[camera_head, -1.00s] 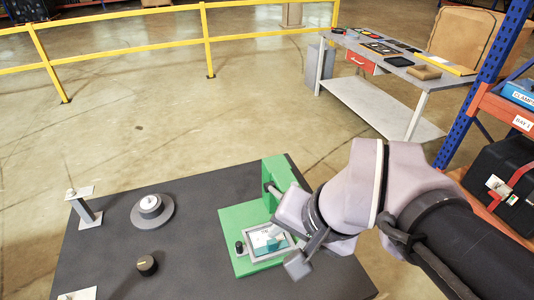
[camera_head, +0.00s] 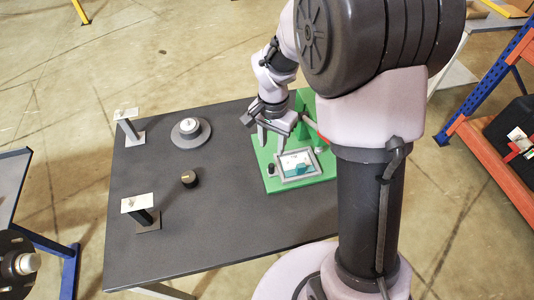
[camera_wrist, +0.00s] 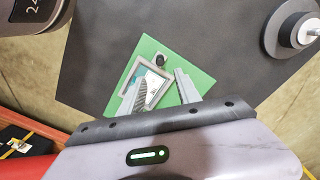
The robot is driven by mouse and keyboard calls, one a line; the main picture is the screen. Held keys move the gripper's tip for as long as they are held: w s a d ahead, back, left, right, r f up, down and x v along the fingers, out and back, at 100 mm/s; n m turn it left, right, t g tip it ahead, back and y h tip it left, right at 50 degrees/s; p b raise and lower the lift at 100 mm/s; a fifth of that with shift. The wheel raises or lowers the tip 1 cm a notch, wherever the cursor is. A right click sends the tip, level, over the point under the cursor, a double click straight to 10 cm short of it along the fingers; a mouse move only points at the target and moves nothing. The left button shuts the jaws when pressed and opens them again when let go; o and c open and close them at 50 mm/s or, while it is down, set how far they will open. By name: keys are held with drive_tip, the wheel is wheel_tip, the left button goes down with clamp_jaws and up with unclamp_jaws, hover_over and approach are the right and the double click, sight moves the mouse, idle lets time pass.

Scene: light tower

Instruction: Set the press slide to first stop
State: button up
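The green press (camera_head: 272,178) stands on the dark table, with an upright green column (camera_head: 306,101) at its back, partly hidden by my arm. On its base are a framed screen (camera_head: 298,165) and a small black knob (camera_head: 271,169). A red part (camera_head: 316,130) shows beside the column; I cannot tell if it is the slide's handle. The slide itself is not clear. My gripper (camera_head: 273,145) is over the press base, left of the column. In the wrist view my gripper (camera_wrist: 162,80) has its fingers apart, empty, over the green base (camera_wrist: 150,47) and the screen (camera_wrist: 147,80).
A blue and orange rack (camera_head: 485,90) stands at the right. The table's front is clear.

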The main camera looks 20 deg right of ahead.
sight(271, 165)
wheel_tip(271, 165, down, 10)
drive_tip(key=b, duration=0.2)
drive_tip(key=shift+f+b, duration=0.2)
drive_tip(key=shift+b, duration=0.1)
clamp_jaws()
idle(1.1)
